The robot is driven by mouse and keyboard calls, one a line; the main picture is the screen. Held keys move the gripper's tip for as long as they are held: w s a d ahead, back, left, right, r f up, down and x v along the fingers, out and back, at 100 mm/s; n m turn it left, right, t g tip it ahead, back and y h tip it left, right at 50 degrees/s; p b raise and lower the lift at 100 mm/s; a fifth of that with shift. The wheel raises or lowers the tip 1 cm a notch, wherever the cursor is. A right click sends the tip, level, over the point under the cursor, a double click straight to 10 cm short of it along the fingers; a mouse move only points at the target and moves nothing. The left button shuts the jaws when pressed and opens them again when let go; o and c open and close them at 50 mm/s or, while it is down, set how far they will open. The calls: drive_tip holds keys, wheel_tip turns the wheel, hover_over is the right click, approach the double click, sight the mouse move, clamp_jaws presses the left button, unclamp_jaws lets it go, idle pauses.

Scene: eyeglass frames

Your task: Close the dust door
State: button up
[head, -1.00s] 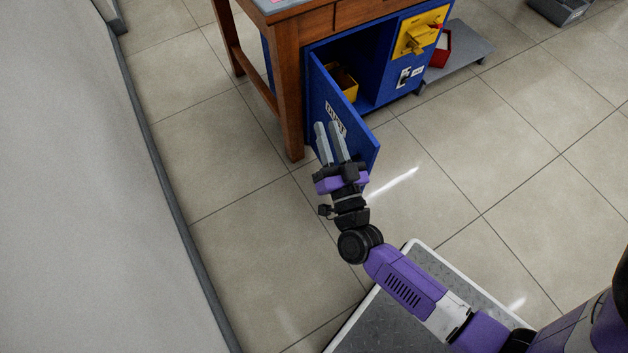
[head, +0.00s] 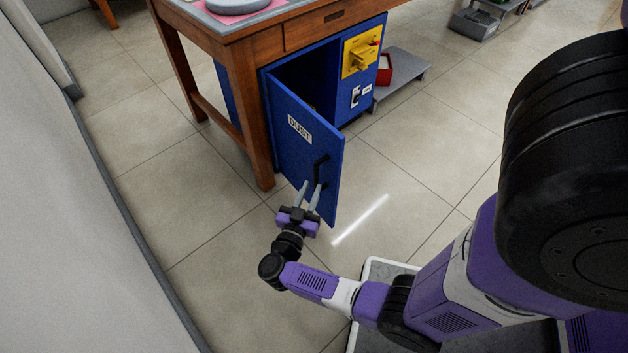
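The dust door (head: 302,148) is a blue panel with a white "DUST" label (head: 299,129) and a black handle (head: 320,170). It hangs open from the blue cabinet (head: 348,105) under the wooden workbench, swung out toward me. My gripper (head: 309,186) is in front of the door's lower right part, its two grey fingers pointing up at the handle. The fingers are apart, with a gap between them. The fingertips overlap the lower handle area in the picture; I cannot tell whether they touch the handle or the door.
The workbench's wooden leg (head: 245,120) stands just left of the door. A yellow panel (head: 362,52) is on the cabinet's right side, with a red box (head: 384,69) on a grey low platform (head: 405,72) beyond. The tiled floor right of the door is clear.

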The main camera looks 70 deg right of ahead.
sight(316, 180)
drive_tip(key=shift+s+d+b, duration=0.15)
drive_tip(key=shift+d+b, duration=0.4)
drive_tip(key=shift+d, duration=2)
clamp_jaws()
